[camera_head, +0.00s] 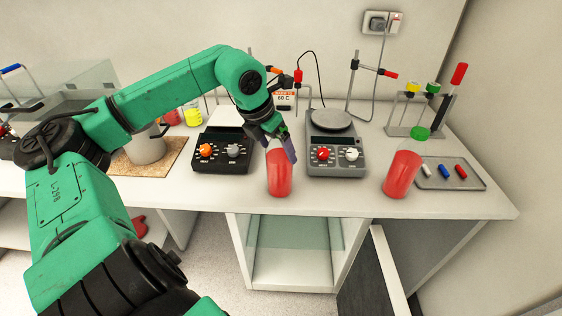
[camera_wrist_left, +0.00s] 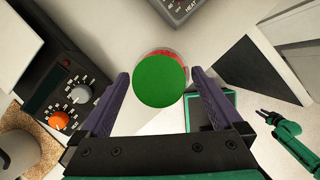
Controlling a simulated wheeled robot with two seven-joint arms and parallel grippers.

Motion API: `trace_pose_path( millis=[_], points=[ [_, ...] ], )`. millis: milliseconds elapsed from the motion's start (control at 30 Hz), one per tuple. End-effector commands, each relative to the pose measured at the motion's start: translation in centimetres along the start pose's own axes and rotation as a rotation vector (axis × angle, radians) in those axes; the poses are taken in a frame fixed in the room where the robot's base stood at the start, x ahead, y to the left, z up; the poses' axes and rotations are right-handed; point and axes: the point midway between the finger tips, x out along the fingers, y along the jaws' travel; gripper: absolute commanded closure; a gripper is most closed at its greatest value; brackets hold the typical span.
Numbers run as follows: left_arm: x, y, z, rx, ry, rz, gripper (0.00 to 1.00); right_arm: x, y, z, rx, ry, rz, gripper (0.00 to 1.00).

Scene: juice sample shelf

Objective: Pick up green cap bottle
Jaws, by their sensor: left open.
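A red bottle (camera_head: 279,174) stands upright near the front edge of the white table. In the left wrist view a round green cap (camera_wrist_left: 160,82) lies between the spread purple fingers of my left gripper (camera_wrist_left: 160,76), with gaps on both sides. The gripper is open and holds nothing. A second red bottle (camera_head: 402,172) with a green cap (camera_head: 420,134) stands at the right. My right gripper (camera_wrist_left: 268,117) shows small in the left wrist view; its opening is unclear.
A black hot plate (camera_head: 222,152) is left of the near bottle, and a grey hot plate (camera_head: 336,150) is behind it to the right. A grey tray (camera_head: 470,184) with small coloured pieces lies beside the second bottle. A tube rack (camera_head: 408,131) stands behind it.

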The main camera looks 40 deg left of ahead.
Motion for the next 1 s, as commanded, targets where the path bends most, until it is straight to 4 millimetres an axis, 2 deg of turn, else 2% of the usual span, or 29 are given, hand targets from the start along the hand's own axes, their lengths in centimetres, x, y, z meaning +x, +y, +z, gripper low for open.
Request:
trace_pose_path(
  millis=[33, 133, 233, 467, 500, 567, 700, 733, 1000],
  points=[
    [1.0, -0.3, -0.2, 0.0, 0.003, -0.007, 0.0, -0.6, 0.2, -1.2, 0.0, 0.02, 0.003, 0.7],
    [2.2, -0.1, -0.3, -0.001, 0.009, 0.002, 0.0, -1.1, 0.4, -2.5, -0.001, 0.041, 0.006, 0.7],
    [3.0, -0.1, -0.3, 0.0, 0.005, 0.001, 0.0, -1.3, 0.4, -2.4, 0.0, 0.039, 0.006, 0.7],
    [3.2, -0.1, -0.2, 0.0, 0.0, -0.002, 0.0, -1.1, 0.2, -0.9, 0.0, 0.016, 0.002, 0.7],
    [3.2, -0.1, -0.2, 0.0, 0.0, -0.002, 0.15, -1.1, 0.1, -0.8, 0.0, 0.014, 0.002, 0.7],
    [3.2, -0.2, -0.2, 0.0, 0.0, -0.002, 0.38, -1.1, 0.1, -0.8, 0.0, 0.014, 0.002, 0.7],
    [3.1, -0.2, -0.2, 0.0, 0.0, -0.002, 0.92, -1.1, 0.1, -0.9, -0.001, 0.014, 0.001, 0.7],
    [3.1, -0.2, -0.2, 0.0, 0.0, -0.002, 1.0, -1.1, 0.1, -0.9, -0.001, 0.014, 0.001, 0.7],
    [3.0, -0.1, -0.1, 0.0, -0.003, -0.002, 1.0, -1.1, 0.0, -1.0, -0.001, 0.016, 0.0, 0.7]
  ],
)
